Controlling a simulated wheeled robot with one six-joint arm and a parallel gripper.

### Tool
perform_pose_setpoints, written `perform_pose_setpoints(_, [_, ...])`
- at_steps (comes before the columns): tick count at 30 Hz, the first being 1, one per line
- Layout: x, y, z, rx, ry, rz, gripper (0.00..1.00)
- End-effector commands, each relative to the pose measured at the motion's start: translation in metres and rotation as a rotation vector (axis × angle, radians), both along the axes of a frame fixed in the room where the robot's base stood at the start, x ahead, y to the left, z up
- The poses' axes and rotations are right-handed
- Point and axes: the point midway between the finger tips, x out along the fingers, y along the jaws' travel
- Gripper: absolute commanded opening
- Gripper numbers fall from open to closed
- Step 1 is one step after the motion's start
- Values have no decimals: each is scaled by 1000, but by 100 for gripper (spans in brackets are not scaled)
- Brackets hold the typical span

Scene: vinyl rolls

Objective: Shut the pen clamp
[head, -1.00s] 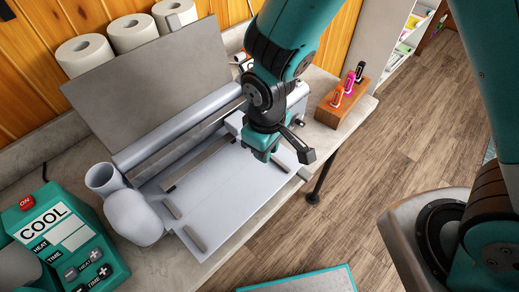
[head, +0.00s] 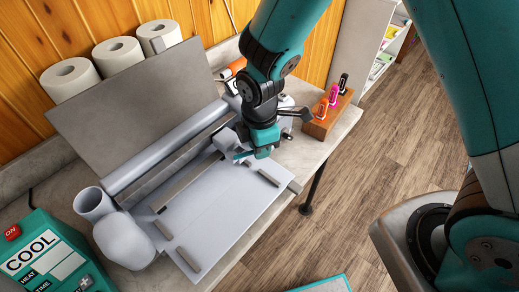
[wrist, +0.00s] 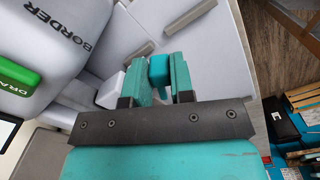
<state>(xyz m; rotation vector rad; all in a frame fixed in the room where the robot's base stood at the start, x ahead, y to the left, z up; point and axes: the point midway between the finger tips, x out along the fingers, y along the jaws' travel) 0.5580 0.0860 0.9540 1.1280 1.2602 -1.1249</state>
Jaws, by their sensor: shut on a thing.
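The plotter (head: 215,205) is a pale grey machine on the counter with a long roll and a flat bed. A white carriage (head: 226,140) sits at the right part of its rail. My gripper (head: 262,150) is low over the bed, right beside the carriage. In the wrist view, my gripper (wrist: 160,75) has its two teal fingers closed around a small teal piece (wrist: 158,70), which looks like the lever of the pen clamp. A white block (wrist: 112,90) is left of the fingers. Whether the clamp stands open or shut is hidden.
A wooden holder (head: 318,128) with three coloured pens stands at the right counter end. Paper rolls (head: 118,57) stand along the wall. A teal heat press (head: 45,255) is at lower left. A panel with BORDER (wrist: 75,35) and a green button (wrist: 22,82) are close by.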

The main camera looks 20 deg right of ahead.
Motion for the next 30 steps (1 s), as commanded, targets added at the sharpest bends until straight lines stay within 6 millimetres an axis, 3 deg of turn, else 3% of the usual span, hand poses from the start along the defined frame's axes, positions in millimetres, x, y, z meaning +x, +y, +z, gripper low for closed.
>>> perform_pose_setpoints(15, [21,3,0,-3,4,390,0])
perform_pose_setpoints(28, [25,5,0,-4,6,481,0])
perform_pose_setpoints(29, [25,5,0,-4,6,481,25])
perform_pose_setpoints(30, [25,5,0,-4,6,481,34])
